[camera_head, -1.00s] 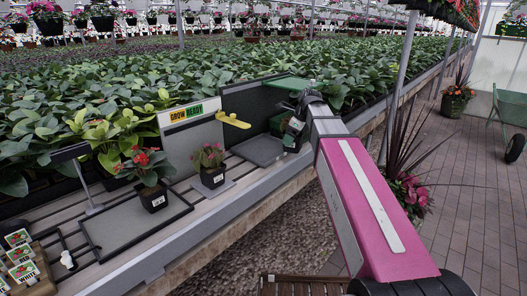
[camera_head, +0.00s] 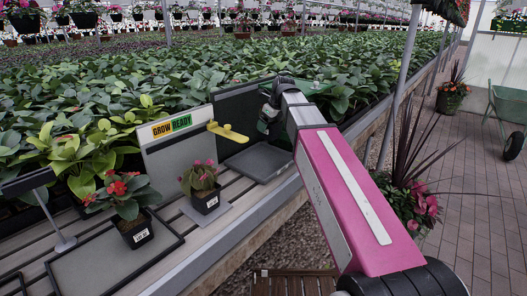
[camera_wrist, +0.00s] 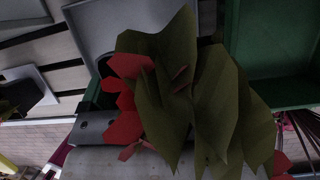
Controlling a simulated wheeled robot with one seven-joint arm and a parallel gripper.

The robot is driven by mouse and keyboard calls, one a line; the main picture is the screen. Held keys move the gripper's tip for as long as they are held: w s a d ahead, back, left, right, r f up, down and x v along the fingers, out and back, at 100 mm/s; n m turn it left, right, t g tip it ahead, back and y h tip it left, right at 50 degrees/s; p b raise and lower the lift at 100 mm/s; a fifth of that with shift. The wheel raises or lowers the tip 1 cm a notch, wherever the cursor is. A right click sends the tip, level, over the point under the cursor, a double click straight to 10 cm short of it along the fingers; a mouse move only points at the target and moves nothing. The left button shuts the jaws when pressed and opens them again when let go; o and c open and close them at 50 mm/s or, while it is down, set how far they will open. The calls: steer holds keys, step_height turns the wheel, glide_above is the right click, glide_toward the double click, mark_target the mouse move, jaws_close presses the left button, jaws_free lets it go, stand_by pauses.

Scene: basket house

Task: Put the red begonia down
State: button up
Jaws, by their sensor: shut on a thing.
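My gripper (camera_head: 268,118) is over the far part of the bench, close to the green crate (camera_head: 308,88). It is shut on a plant with red petals and dark green leaves, the red begonia (camera_wrist: 185,85), which fills the middle of the wrist view. The leaves hide the fingertips and the pot there. In the head view the arm hides most of the held plant. Another red-flowered plant (camera_head: 125,200) in a black labelled pot stands upright on the dark-rimmed grey tray (camera_head: 85,265) at the left.
A pink-flowered potted plant (camera_head: 201,185) stands on a small grey plate. Behind it is a GROW READY panel (camera_head: 180,145) with a yellow arm (camera_head: 230,133). A flat grey tray (camera_head: 258,163) below my gripper looks empty. A T-shaped stand (camera_head: 50,205) is at the left.

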step_height(320, 180, down, 9)
steer(key=shift+f, duration=0.1)
stand_by(0.4)
steer(key=shift+f, duration=0.15)
steer(key=o, duration=0.8)
steer(key=v, duration=1.2)
